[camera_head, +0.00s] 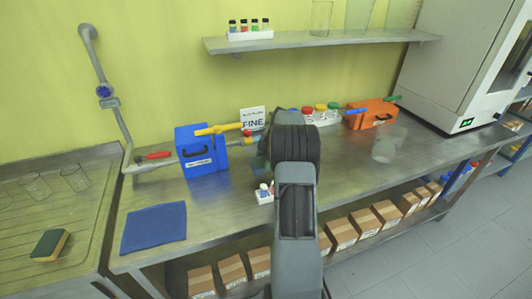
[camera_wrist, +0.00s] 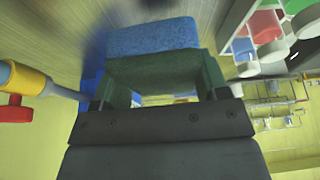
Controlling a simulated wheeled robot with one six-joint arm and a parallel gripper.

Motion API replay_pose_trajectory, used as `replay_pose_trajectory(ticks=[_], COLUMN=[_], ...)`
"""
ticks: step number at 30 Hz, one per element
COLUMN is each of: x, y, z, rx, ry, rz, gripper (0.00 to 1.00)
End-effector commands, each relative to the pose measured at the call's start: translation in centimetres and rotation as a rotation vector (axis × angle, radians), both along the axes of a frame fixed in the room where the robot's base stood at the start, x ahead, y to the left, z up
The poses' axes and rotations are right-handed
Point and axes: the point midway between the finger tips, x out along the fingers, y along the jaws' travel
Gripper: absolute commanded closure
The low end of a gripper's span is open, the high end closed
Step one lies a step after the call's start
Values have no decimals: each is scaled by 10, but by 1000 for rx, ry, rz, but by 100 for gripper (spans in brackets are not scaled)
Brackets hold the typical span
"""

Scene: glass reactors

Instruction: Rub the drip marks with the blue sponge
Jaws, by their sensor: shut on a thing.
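My gripper (camera_wrist: 160,90) is shut on the blue sponge (camera_wrist: 152,38), which has a dark green layer on the side nearer the wrist. The sponge fills the space in front of the jaws in the wrist view.
A blue box (camera_head: 197,160) with a yellow-handled valve stands left of my arm. Red, yellow and green-capped jars (camera_head: 321,112) and an orange box (camera_head: 370,114) stand right. A blue cloth (camera_head: 154,228) lies front left; a yellow-green sponge (camera_head: 49,245) lies on the drainer.

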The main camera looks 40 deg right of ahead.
Motion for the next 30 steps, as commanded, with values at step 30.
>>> replay_pose_trajectory(ticks=[30], x=[4], y=[7], z=[37], rx=[-1], ry=[-1], rz=[14], gripper=[54])
